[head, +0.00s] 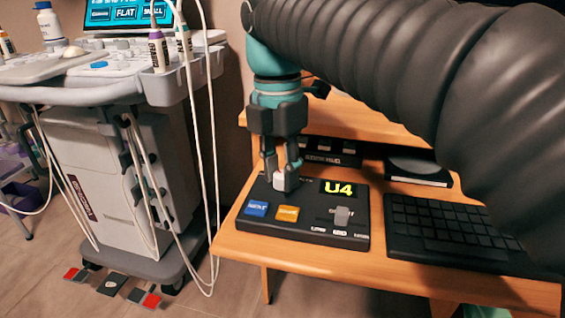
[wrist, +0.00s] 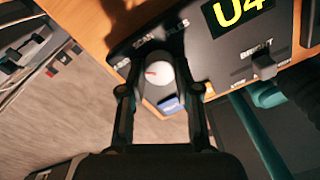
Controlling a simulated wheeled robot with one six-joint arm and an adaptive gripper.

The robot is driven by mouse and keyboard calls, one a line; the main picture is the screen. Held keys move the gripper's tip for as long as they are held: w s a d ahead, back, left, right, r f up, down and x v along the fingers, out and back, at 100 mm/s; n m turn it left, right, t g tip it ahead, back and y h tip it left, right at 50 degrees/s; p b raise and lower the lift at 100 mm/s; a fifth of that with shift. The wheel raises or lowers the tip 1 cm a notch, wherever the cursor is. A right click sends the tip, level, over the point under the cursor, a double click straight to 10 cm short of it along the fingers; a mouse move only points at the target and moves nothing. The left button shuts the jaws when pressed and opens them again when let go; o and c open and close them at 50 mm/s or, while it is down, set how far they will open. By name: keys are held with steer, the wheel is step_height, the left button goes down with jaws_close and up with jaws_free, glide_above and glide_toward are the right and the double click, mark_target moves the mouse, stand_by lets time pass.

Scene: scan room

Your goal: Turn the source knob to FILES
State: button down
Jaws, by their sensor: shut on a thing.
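The source knob (head: 286,183) is a pale knob at the back left of a black control box (head: 307,231) on the wooden desk. My gripper (head: 281,178) points down and is shut on it, one finger on each side. In the wrist view the knob (wrist: 158,74) shows its round white top with a short red mark towards the left. I cannot tell exactly which label the mark meets.
The box also carries a yellow U4 display (head: 338,188), a blue button (head: 257,209), an orange button (head: 288,213) and a grey slider (head: 341,215). A black keyboard (head: 450,230) lies to the right. A white ultrasound cart (head: 110,170) with hanging cables stands left.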

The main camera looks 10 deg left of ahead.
steer(key=shift+d, duration=0.1)
steer(key=m+p, duration=0.1)
steer(key=m, duration=0.1)
steer(key=m+p, duration=0.2)
steer(key=shift+d+r+p, duration=0.1)
steer(key=shift+r+p, duration=0.1)
steer(key=shift+p, duration=0.1)
steer(key=m+p, duration=0.3)
steer(key=m, duration=0.2)
steer(key=shift+w+m, duration=0.1)
steer(key=shift+m, duration=0.2)
steer(key=m+p, duration=0.3)
steer(key=m, duration=0.2)
steer(key=shift+w+f+y, duration=0.1)
steer(key=shift+y, duration=0.2)
steer(key=m+p, duration=0.1)
steer(key=m, duration=0.4)
steer(key=shift+p, duration=0.3)
steer(key=shift+f, duration=0.1)
steer(key=c, duration=0.8)
jaws_free()
